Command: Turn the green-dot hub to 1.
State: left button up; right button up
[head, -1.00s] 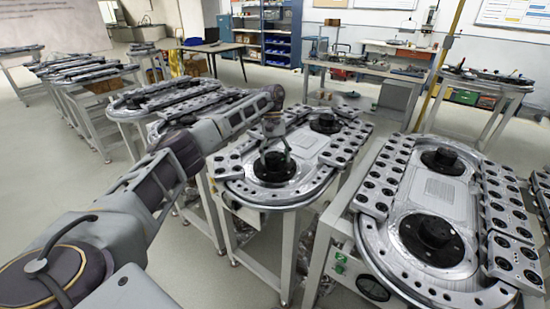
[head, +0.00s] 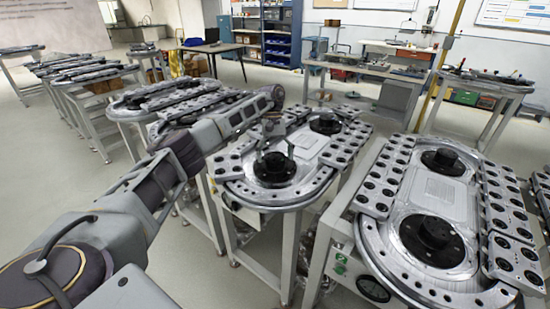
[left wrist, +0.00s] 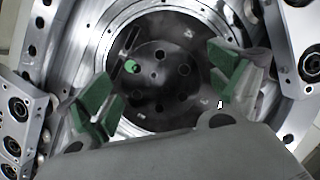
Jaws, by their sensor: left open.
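The green-dot hub (left wrist: 157,88) is a round black disc with several holes and a green dot (left wrist: 131,66) left of its centre in the left wrist view. In the head view the hub (head: 274,168) sits at the near end of the middle ring track. My left gripper (left wrist: 159,70) is open, its green-padded fingers on either side of the hub; in the head view the gripper (head: 275,157) hangs over the hub. Contact cannot be told. A small white mark (left wrist: 220,104) beside the right finger looks like a 1. My right gripper is not in view.
Grey blocks with black-ringed holes (head: 228,166) flank the middle track (head: 292,196). A second black hub (head: 325,123) is at its far end. Another track (head: 372,240) with two black hubs stands close on the right. Open floor (head: 160,255) lies at the left.

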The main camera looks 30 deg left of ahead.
aim_at(274, 153)
pick_arm(q)
jog(key=shift+v, duration=3.65)
